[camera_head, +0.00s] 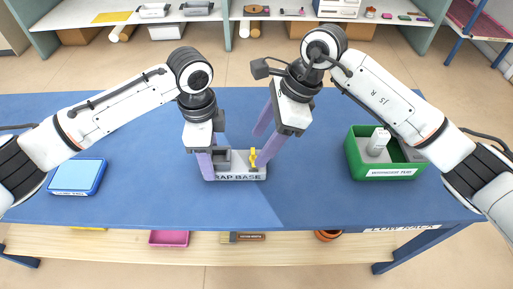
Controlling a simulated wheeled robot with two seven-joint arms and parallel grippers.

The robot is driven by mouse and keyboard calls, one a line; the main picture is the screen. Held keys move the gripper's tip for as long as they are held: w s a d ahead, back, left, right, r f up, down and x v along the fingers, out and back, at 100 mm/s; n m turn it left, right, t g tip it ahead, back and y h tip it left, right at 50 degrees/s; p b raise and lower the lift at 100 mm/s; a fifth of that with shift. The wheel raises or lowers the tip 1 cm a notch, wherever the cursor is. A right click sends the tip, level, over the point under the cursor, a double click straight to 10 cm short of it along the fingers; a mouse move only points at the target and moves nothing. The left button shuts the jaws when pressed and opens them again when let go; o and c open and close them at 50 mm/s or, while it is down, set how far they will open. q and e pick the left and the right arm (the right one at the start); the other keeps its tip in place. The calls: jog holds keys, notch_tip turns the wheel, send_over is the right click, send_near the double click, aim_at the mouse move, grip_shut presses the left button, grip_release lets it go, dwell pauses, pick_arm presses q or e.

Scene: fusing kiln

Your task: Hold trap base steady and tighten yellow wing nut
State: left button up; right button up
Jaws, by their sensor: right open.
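The trap base (236,178), a pale block lettered on its front, lies on the blue table in the middle of the head view. A grey part (222,158) stands on its left half. The yellow wing nut (253,156) stands upright near its right end. My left gripper (210,152) is down at the base's left end, with one lavender finger in front; whether it grips the base is unclear. My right gripper (260,150) is open at the right end, its near finger just right of the wing nut and its other finger farther back. Contact with the nut cannot be told.
A green bin (357,170) holding a pale container (378,142) stands at the right. A blue tray (76,176) lies at the left. A lower wooden shelf (130,246) runs along the front, with a pink tray (169,238). The table around the base is clear.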

aim_at(254, 154)
jog(key=shift+x, duration=1.85)
jog(key=c, duration=1.1)
jog(key=shift+o, duration=0.2)
